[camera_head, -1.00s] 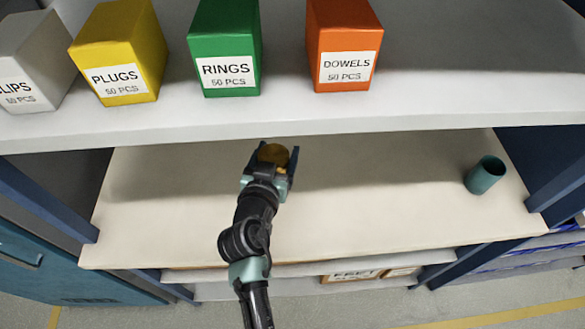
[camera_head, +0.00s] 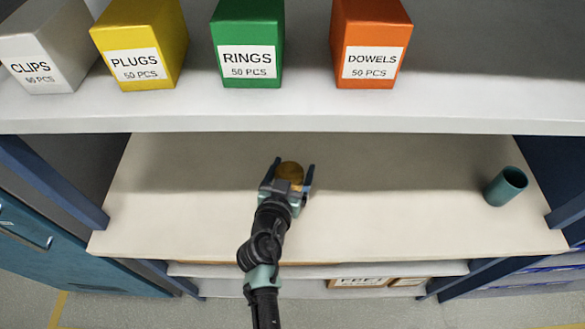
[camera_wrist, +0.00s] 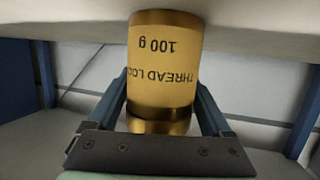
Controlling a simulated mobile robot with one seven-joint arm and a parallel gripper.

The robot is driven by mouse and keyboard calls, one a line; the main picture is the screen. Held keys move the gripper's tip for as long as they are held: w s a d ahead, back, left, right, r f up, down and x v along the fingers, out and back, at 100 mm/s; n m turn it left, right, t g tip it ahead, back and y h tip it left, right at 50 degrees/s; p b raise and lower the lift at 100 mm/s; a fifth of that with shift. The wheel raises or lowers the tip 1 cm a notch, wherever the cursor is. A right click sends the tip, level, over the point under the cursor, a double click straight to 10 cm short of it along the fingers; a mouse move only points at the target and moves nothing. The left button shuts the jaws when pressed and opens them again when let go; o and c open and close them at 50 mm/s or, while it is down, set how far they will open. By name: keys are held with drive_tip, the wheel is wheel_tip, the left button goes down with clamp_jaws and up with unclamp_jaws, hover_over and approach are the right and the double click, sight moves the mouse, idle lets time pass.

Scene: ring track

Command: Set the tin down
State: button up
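The tin (camera_head: 290,172) is a short amber cylinder with a gold rim. In the wrist view the tin (camera_wrist: 165,65) shows upside-down lettering, "THREAD LOC…" and "100 g". My gripper (camera_head: 291,174) has one finger on each side of the tin and is shut on it. The tin is over the middle of the pale lower board (camera_head: 190,215), below the upper shelf. Its base meets the board's surface in the wrist view; whether it touches or hangs just above, I cannot tell.
A teal cup (camera_head: 506,187) stands on the board at the right. The upper shelf (camera_head: 300,112) holds the white clips box (camera_head: 45,50), yellow plugs box (camera_head: 135,45), green rings box (camera_head: 248,45) and orange dowels box (camera_head: 370,45). Blue posts flank the board. The board around the tin is clear.

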drive_tip(key=shift+o, duration=0.8)
drive_tip(key=shift+r, duration=0.1)
drive_tip(key=shift+r+p, duration=0.2)
drive_tip(key=shift+p, duration=0.15)
drive_tip(key=b+v, duration=0.2)
drive_tip(key=v, duration=1)
drive_tip(key=shift+f, duration=0.1)
